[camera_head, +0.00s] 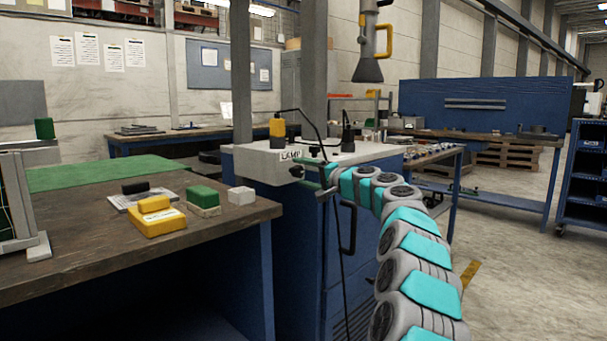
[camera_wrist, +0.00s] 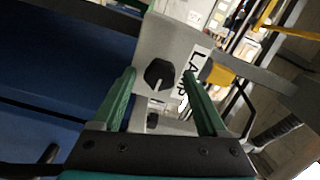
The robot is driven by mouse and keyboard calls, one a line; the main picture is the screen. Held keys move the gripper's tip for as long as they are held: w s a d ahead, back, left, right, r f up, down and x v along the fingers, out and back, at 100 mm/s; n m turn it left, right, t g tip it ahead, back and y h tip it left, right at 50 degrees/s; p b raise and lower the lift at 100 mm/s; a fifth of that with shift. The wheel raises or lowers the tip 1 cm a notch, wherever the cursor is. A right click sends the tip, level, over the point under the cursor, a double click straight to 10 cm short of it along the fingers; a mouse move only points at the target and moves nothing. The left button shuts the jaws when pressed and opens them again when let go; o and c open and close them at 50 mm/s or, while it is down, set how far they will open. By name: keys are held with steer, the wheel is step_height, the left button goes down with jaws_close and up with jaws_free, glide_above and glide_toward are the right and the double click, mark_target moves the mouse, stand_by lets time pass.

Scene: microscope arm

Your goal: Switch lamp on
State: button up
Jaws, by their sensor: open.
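A light grey box (camera_head: 262,165) with a LAMP label (camera_head: 290,155) sits on the blue cabinet. A small dark knob (camera_head: 297,171) is on its front face, below the label. In the wrist view the black knob (camera_wrist: 158,73) shows on the grey face, with the LAMP label (camera_wrist: 192,80) to its right. My gripper (camera_head: 309,179) is at that face, its green fingers open. In the wrist view the fingers lie left and right of the knob, with gaps on both sides. I cannot tell how far the fingertips are from the face.
A yellow-and-black piece (camera_head: 277,131) and a black cable arch stand on the box. A dark cone-shaped hood (camera_head: 368,68) with a yellow handle hangs above. At left, a wooden workbench (camera_head: 95,262) holds yellow, green and white blocks.

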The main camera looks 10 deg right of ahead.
steer(key=b+v, duration=0.1)
steer(key=v, duration=0.6)
steer(key=shift+s+d+b, duration=0.2)
steer(key=shift+s+b, duration=0.15)
